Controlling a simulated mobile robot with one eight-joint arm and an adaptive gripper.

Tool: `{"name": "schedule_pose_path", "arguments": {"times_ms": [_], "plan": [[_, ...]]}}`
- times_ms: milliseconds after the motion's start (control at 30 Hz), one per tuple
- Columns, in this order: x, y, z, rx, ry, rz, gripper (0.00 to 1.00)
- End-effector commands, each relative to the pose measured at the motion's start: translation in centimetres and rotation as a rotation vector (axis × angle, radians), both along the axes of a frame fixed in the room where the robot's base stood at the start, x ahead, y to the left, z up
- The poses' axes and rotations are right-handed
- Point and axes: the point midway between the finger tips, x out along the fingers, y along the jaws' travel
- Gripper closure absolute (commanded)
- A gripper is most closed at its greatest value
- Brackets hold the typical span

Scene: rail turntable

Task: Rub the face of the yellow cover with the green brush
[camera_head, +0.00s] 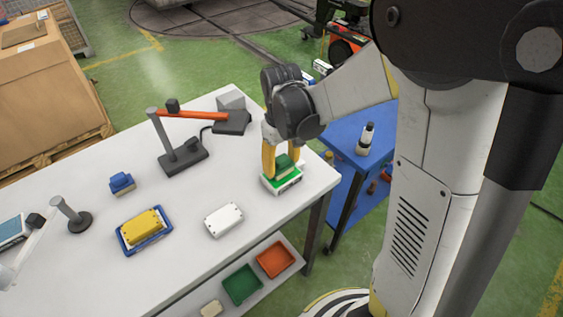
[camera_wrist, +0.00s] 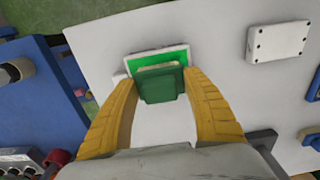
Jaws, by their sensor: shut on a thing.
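The green brush (camera_head: 284,163) is between the yellow fingers of my gripper (camera_head: 283,170), near the table's right end. In the wrist view the brush (camera_wrist: 160,84) fills the space between the fingertips of my gripper (camera_wrist: 162,88), which is shut on it. Directly below is a white holder with a bright green top (camera_head: 290,185); I cannot tell whether the brush touches it. The yellow cover (camera_head: 142,225) lies face up in a blue tray (camera_head: 124,246) at the table's front left, well apart from my gripper.
A white box (camera_head: 223,219) lies between the cover and my gripper. A blue brush-like block (camera_head: 121,183) sits behind the cover. A dark stand with an orange arm (camera_head: 190,114) rises at the back. A grey post (camera_head: 66,209) stands left. A blue cart (camera_head: 347,149) is right.

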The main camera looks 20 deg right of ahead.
Motion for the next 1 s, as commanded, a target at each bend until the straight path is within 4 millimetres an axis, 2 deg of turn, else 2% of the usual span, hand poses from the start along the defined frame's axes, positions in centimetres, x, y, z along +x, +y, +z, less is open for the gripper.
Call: {"name": "schedule_pose_path", "arguments": {"times_ms": [1000], "plan": [[-0.01, 0.0, -0.86, 0.0, 0.0, 0.0, 0.67]]}}
